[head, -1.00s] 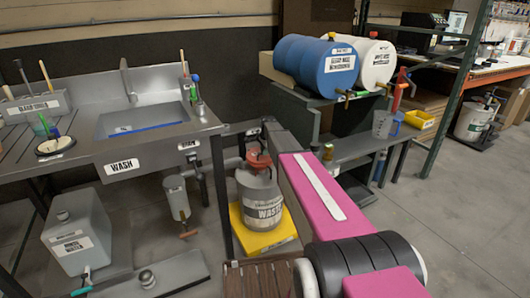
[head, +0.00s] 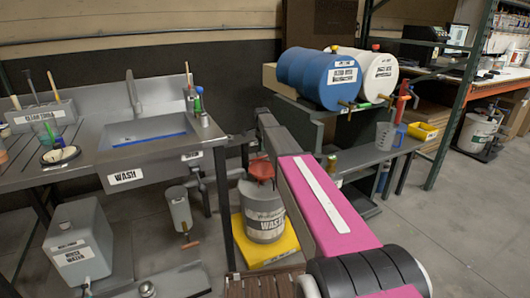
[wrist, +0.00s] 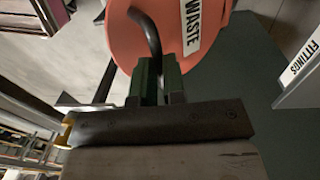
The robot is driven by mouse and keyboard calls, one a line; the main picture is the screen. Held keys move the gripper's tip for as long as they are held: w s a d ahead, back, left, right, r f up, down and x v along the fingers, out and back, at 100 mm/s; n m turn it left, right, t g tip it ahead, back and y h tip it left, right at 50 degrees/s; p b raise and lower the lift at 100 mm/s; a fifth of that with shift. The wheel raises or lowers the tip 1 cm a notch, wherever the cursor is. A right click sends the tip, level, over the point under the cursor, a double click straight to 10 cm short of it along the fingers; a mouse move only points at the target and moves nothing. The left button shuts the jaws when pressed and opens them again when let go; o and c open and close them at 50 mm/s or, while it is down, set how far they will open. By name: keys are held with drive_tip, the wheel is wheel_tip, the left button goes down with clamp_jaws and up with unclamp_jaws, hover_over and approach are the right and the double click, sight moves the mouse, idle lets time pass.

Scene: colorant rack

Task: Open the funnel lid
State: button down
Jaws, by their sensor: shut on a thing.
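The funnel lid is the round orange-red disc with a WASTE label (wrist: 122,42) in the wrist view. In the head view a red funnel (head: 260,168) sits on top of the grey waste container (head: 263,207); I cannot tell there how far its lid is open. A dark curved handle (wrist: 147,28) runs across the lid. My gripper (wrist: 160,76) has its green fingers shut on this handle, close to the lid face.
The waste container stands on a yellow base (head: 284,243) beside the sink bench (head: 160,152). A shelf with a blue barrel (head: 335,80) and a white barrel (head: 376,75) stands behind my arm. Open floor (head: 455,235) lies to the right.

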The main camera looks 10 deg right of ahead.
drive_tip(key=shift+w+a+r, duration=0.1)
drive_tip(key=shift+w+a, duration=0.05)
drive_tip(key=shift+w, duration=0.35)
drive_tip(key=shift+w+a+r, duration=0.1)
drive_tip(key=shift+w+a, duration=0.05)
drive_tip(key=shift+w, duration=0.35)
drive_tip(key=c, duration=1.2)
unclamp_jaws()
drive_tip(key=shift+f, duration=0.1)
drive_tip(key=r, duration=1.1)
drive_tip(key=shift+w+a, duration=0.15)
drive_tip(key=shift+w, duration=0.25)
